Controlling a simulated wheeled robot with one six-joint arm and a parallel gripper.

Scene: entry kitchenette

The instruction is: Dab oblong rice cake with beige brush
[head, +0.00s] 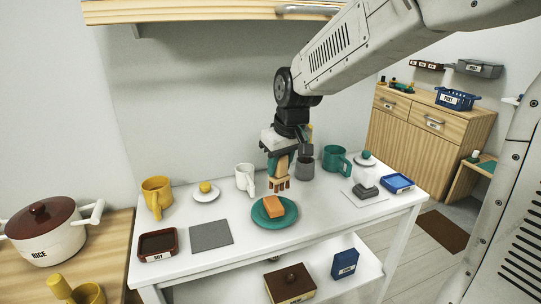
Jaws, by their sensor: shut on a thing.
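An orange oblong rice cake (273,207) lies on a round teal plate (262,220) at the front middle of the white table. My gripper (278,164) points down just above and behind the plate. The brush's grip is partly hidden by my gripper. A dark red tray marked SOY (158,256) sits at the table's left front.
A grey mat (211,236) lies left of the plate. A white mug (245,178), grey cup (304,169) and teal mug (334,160) stand close around my gripper. A yellow mug (157,192) stands at left, a blue tray (398,183) at right.

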